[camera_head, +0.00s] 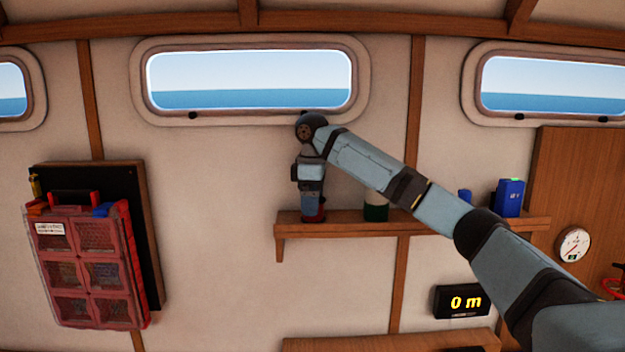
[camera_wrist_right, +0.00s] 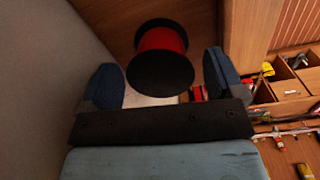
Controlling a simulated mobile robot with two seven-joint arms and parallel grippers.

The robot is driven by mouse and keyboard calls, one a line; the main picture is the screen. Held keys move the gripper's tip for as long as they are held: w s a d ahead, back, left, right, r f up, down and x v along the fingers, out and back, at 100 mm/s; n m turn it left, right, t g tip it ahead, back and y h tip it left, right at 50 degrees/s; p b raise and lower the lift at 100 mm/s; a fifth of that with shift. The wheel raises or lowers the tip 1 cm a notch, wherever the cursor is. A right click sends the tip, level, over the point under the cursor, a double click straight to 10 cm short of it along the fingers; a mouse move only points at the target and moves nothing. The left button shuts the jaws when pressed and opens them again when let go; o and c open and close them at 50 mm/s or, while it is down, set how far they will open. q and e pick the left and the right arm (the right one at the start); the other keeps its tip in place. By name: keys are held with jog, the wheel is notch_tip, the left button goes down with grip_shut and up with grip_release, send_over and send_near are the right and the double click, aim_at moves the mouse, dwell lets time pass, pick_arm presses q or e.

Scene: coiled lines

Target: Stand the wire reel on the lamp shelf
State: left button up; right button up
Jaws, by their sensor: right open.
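The wire reel, red with black end discs, shows in the right wrist view (camera_wrist_right: 163,62). It stands on one disc on wood, and a little of its red shows in the head view (camera_head: 320,213) at the left end of the wooden wall shelf (camera_head: 345,229). My right gripper (camera_head: 313,208) points down over that end. In the wrist view my right gripper (camera_wrist_right: 162,85) is open, with its blue fingers apart on either side of the reel and no clear contact. The arm hides most of the reel in the head view. My left gripper is out of view.
A window (camera_head: 250,80) is above, a "0 m" display (camera_head: 462,301) below. A red organiser (camera_head: 88,260) hangs at left.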

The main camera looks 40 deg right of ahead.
notch_tip(320, 180, up, 12)
jog(key=shift+a, duration=0.15)
dwell(0.5)
jog(key=shift+s+f, duration=0.1)
jog(key=shift+f, duration=0.05)
dwell(0.3)
